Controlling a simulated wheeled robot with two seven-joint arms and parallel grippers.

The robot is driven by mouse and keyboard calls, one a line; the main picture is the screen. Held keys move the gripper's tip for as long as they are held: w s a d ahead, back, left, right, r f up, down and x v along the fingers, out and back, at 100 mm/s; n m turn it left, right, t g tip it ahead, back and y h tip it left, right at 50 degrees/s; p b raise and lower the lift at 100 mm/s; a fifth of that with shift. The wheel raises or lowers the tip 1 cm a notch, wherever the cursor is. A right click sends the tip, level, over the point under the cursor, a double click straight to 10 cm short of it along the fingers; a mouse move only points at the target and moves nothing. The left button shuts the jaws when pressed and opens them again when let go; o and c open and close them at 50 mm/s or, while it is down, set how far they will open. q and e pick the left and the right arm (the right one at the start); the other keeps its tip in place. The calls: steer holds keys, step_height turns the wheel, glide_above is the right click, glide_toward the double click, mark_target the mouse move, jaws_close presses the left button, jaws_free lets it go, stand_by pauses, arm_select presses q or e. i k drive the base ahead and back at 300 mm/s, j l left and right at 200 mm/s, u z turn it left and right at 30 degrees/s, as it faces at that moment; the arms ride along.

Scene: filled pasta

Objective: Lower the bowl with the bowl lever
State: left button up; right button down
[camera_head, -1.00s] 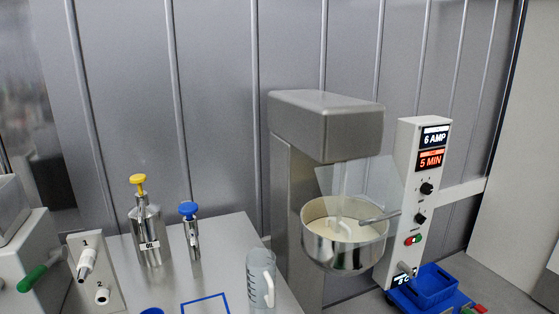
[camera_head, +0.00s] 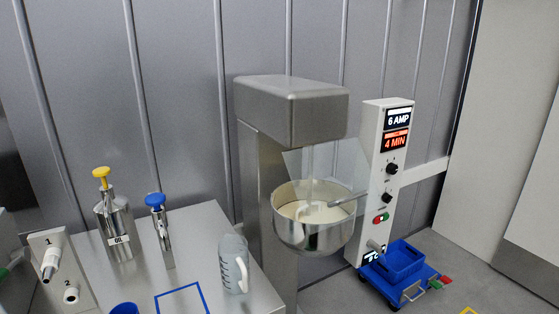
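The steel mixer bowl (camera_head: 325,236) hangs under the grey mixer head (camera_head: 292,112), with pale dough or batter inside. The mixing tool (camera_head: 308,190) reaches down into it, and a clear guard (camera_head: 318,163) stands over its rim. A grey bar (camera_head: 347,200) sticks out at the right rim of the bowl. A short grey lever (camera_head: 375,246) stands low on the white control column (camera_head: 377,160); I cannot tell which of the two is the bowl lever. Neither of my grippers is in view.

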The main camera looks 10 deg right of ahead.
mark_target(372, 243)
steer(key=i+l+z, duration=0.3)
steer(key=i+l, duration=0.15)
steer(key=i+l+z, duration=0.25)
steer(key=i+l, duration=0.25)
steer(key=i+j+z, duration=0.2)
steer(key=i, duration=0.15)
